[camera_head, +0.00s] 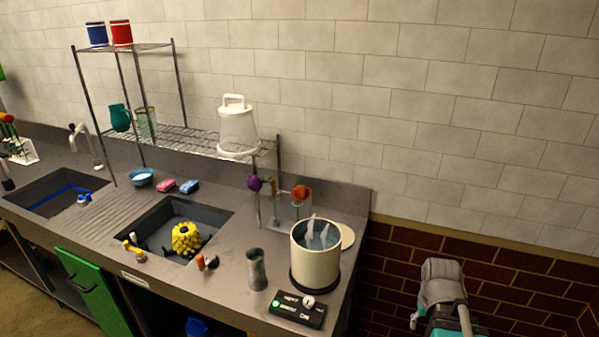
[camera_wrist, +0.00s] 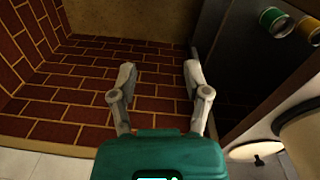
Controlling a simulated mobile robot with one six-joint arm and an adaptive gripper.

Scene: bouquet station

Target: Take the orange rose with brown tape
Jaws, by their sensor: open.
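An orange rose (camera_head: 300,192) stands at the back right of the counter, behind the cream pot, in or beside a clear holder (camera_head: 290,210). A purple flower (camera_head: 254,183) is to its left. Brown tape cannot be made out at this size; the rose's stem is mostly hidden or too small. My gripper is open and empty in the wrist view (camera_wrist: 158,72), with brick and dark floor beyond its fingers. In the head view it is at the lower right, off the counter's right end and well apart from the rose.
A cream pot (camera_head: 315,262) of water stands on a dark base, with a control box (camera_head: 298,309) in front. A grey cup (camera_head: 256,268) is left of it. A wire shelf (camera_head: 190,141) stands behind two sinks.

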